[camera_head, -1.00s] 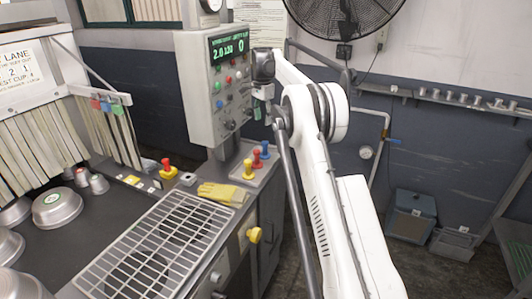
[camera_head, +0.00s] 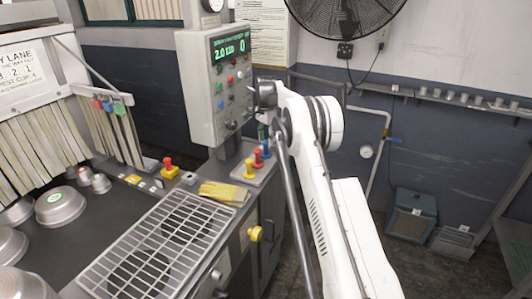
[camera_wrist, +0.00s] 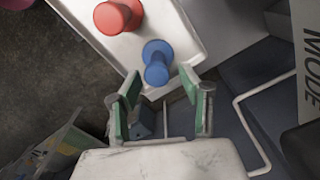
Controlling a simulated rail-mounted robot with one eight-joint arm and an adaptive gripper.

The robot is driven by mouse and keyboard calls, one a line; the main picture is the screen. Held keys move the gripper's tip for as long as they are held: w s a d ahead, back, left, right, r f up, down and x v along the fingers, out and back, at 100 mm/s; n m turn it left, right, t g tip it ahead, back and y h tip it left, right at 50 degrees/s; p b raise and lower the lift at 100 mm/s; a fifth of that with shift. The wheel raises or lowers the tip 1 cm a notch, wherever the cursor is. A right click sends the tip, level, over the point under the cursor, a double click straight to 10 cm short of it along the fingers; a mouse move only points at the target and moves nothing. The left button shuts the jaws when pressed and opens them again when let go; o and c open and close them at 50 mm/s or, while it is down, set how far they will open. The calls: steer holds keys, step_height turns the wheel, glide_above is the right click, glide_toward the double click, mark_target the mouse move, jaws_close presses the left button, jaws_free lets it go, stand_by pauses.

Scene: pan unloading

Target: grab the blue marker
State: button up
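The blue marker (camera_wrist: 157,62) is a peg-like piece with a round head, standing on a pale tray (camera_wrist: 188,28). In the head view the blue marker (camera_head: 266,149) is at the tray's far end, partly hidden. My gripper (camera_wrist: 162,80) is open, its green-padded fingers apart. In the wrist view the marker's near end shows between and just beyond the fingertips, with no visible contact. In the head view, a green finger (camera_head: 262,131) shows just above the marker.
A red marker (camera_wrist: 118,16) stands beside the blue one, and a yellow marker (camera_head: 249,170) is nearer on the tray. The control box (camera_head: 205,110) rises close at left. Yellow gloves (camera_head: 223,193) and a wire rack (camera_head: 150,250) lie in front.

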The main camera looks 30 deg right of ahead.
mark_target(266, 154)
steer(key=f, duration=0.2)
steer(key=f+p, duration=0.1)
steer(key=f, duration=0.1)
steer(key=shift+s+a+f, duration=0.15)
steer(key=shift+s+f, duration=0.05)
steer(key=shift+f, duration=0.2)
steer(key=shift+c, duration=0.3)
jaws_close()
